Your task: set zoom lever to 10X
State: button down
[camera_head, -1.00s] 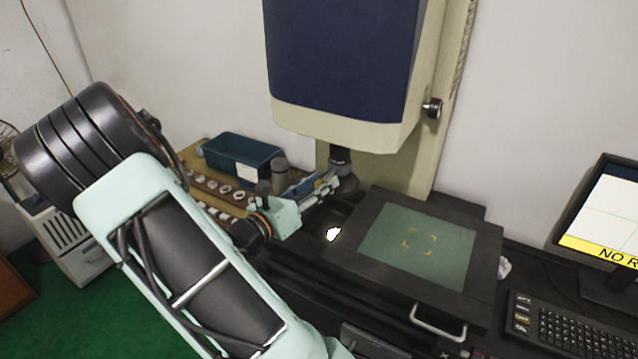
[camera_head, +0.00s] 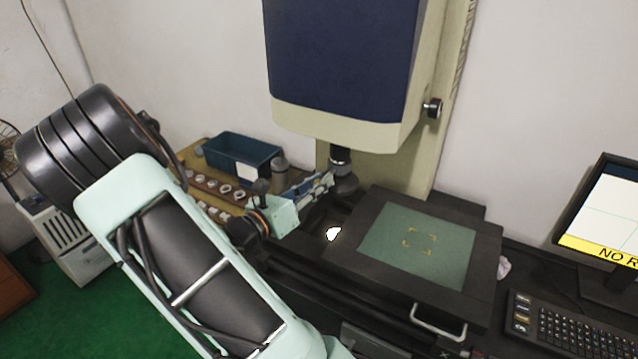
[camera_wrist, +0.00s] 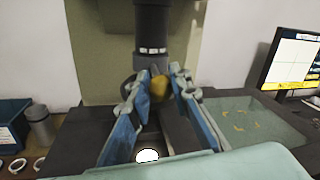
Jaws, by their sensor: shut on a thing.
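The zoom lens (camera_head: 341,165) hangs below the blue and cream measuring head. In the wrist view the dark lens barrel (camera_wrist: 153,28) has a ring of white marks, too small to read. The zoom lever (camera_wrist: 159,88) shows a brass-yellow rounded knob under the barrel. My gripper (camera_wrist: 161,75) has one blue and grey finger on each side of the lever and is shut on it. In the head view my gripper (camera_head: 328,181) reaches the lens from the left. The lever is too small to make out there.
The stage with a green glass plate (camera_head: 417,247) lies below and right of the lens. A bright light spot (camera_head: 333,234) shows at its left. A blue bin (camera_head: 240,158), a grey cup (camera_head: 279,169) and several rings stand at the left. A monitor (camera_head: 609,220) and keyboard (camera_head: 565,330) are at the right.

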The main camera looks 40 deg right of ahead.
jog(key=w+m+g, duration=0.5)
jog(key=w+g, duration=0.1)
jog(key=g, duration=0.2)
jog(key=shift+a, duration=0.15)
dwell(0.4)
jog(key=shift+r, duration=0.1)
jog(key=c, duration=1.8)
grip_release()
jog(key=shift+w, duration=0.1)
jog(key=shift+o, duration=0.2)
jog(key=shift+m, duration=0.3)
jog(key=v, duration=1.2)
jog(key=shift+w, duration=0.1)
